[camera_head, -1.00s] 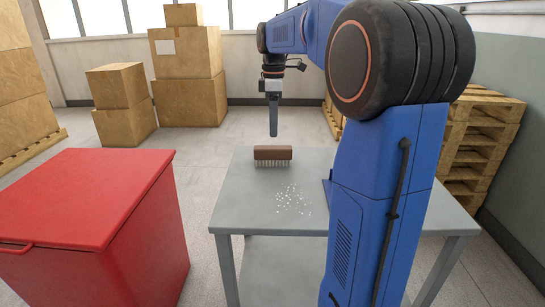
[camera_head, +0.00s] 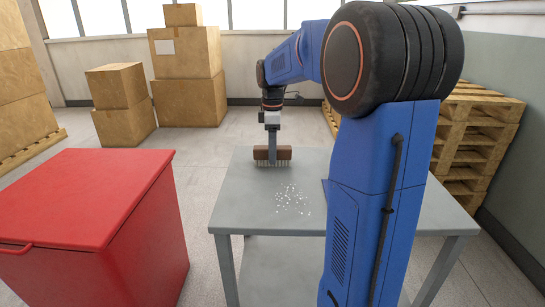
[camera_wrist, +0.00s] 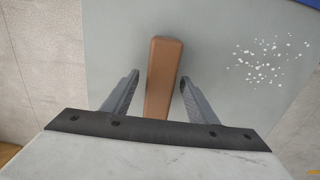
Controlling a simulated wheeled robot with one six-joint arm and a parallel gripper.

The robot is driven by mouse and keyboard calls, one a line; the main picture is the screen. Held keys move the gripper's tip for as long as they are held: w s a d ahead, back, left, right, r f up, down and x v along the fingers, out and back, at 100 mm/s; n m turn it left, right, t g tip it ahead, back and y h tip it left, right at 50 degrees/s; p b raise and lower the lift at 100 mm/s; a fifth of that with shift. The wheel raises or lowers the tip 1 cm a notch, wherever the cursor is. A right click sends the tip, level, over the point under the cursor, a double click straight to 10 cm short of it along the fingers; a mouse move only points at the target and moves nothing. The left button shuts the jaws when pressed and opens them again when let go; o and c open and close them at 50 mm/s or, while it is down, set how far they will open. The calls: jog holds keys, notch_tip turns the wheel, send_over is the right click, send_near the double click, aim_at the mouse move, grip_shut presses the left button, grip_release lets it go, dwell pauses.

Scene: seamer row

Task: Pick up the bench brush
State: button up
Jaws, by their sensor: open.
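In the head view the brush (camera_head: 260,155) is at the table's far left part, partly hidden behind my gripper (camera_head: 272,158). In the wrist view the brush's brown back (camera_wrist: 162,78) runs lengthwise between the two fingers of my gripper (camera_wrist: 158,85). The fingers are open, one on each side of the brush, with a gap showing on both sides near the tips.
White scraps (camera_head: 292,199) are scattered on the table in front of the brush. A red lidded bin (camera_head: 90,215) stands left of the table. Cardboard boxes (camera_head: 188,75) stand at the back, and wooden pallets (camera_head: 475,140) are stacked at the right.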

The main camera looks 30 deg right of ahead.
jog(key=shift+c, duration=0.7)
jog(key=c, duration=1)
jog(key=shift+c, duration=0.2)
jog(key=shift+r, duration=0.15)
notch_tip(320, 180, up, 10)
jog(key=shift+f, duration=0.1)
jog(key=shift+o, duration=1.3)
jog(key=shift+c, duration=0.5)
